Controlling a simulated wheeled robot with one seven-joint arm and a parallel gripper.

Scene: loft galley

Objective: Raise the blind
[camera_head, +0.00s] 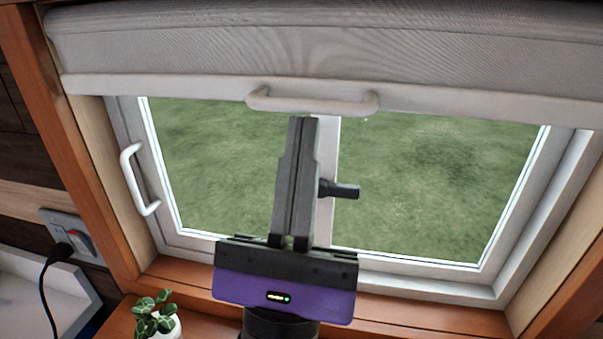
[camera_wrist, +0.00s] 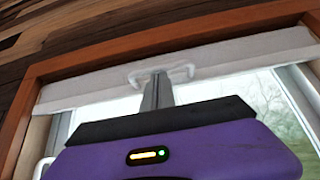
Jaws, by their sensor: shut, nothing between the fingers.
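The grey fabric blind (camera_head: 330,45) is gathered across the top of the window, with the glass clear below it. Its pale bottom rail carries a white bar handle (camera_head: 312,103). My gripper (camera_head: 303,120) points up, its fingers together and empty, with the tips at or just under the handle in the head view. I cannot tell whether the fingers touch the handle.
A black window latch (camera_head: 345,190) sticks out right of my fingers. A white handle (camera_head: 137,180) is on the left of the window frame. A potted plant (camera_head: 155,318) stands at lower left, near a socket with a plugged cord (camera_head: 60,252). The wooden window surround (camera_wrist: 200,28) borders the opening.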

